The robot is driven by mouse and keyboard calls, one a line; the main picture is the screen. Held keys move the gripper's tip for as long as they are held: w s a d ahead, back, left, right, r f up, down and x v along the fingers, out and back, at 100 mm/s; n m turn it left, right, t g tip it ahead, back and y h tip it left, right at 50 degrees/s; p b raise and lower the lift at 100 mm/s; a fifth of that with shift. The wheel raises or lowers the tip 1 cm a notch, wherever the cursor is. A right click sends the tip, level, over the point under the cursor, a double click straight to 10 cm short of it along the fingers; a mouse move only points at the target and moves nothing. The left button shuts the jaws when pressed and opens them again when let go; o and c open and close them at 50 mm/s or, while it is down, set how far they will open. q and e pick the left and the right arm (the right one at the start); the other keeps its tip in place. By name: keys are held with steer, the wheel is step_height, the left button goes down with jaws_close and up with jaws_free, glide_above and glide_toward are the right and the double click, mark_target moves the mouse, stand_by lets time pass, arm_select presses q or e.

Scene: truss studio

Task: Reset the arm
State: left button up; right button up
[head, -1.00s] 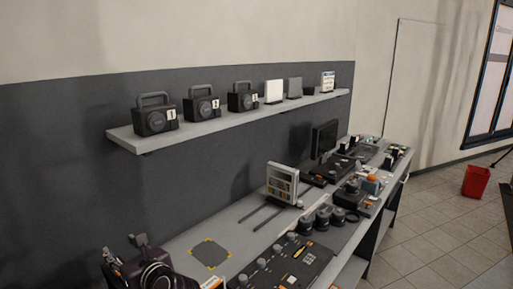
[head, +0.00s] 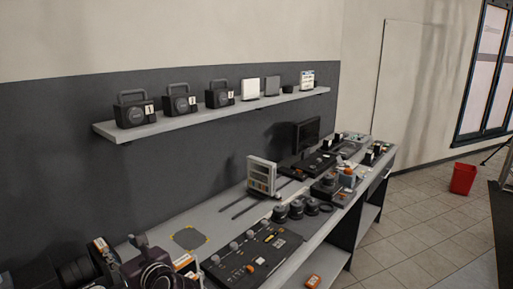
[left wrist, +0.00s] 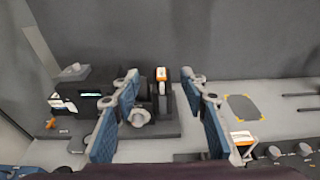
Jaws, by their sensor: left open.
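My left gripper (head: 142,248) shows dark at the lower left of the head view, its fingers hard to make out there. In the left wrist view, the left gripper (left wrist: 159,78) is open, its two blue-padded fingers wide apart with nothing held between them. My right gripper is in neither view.
The long grey bench (head: 217,214) carries a yellow-cornered dark mat (head: 189,238), a small rack (head: 262,177), a monitor (head: 306,134) and several dark devices. A wall shelf (head: 160,126) holds boxy units. A red bin (head: 462,178) stands on open tiled floor (head: 420,225).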

arm_select(q)
steer(key=s+d+f+n+g+h, duration=0.2)
steer(key=s+d+f+n+h, duration=0.15)
steer(key=s+f+n, duration=0.55)
steer(key=s+d+f+n+g+h, duration=0.15)
steer(key=s+f+n+h, duration=0.25)
steer(key=s+f, duration=0.55)
steer(key=s+d+f+n+g+h, duration=0.2)
steer(key=s+d+f+n, duration=0.15)
steer(key=s+n, duration=0.35)
steer(key=s+d+f+n+g+h, duration=0.25)
steer(key=s+d+n, duration=0.2)
steer(key=s, duration=0.45)
step_height(320, 180, down, 32)
steer(key=s+b, duration=0.1)
steer(key=b, duration=0.5)
steer(key=s+a+f+b, duration=0.1)
steer(key=s+f+b, duration=0.2)
steer(key=s+f, duration=0.6)
steer(key=s+a+f+g+b, duration=0.1)
steer(key=s+f+b, duration=0.2)
steer(key=s+f, duration=0.6)
step_height(320, 180, down, 5)
steer(key=shift+f+m, duration=0.1)
steer(key=shift+m, duration=0.25)
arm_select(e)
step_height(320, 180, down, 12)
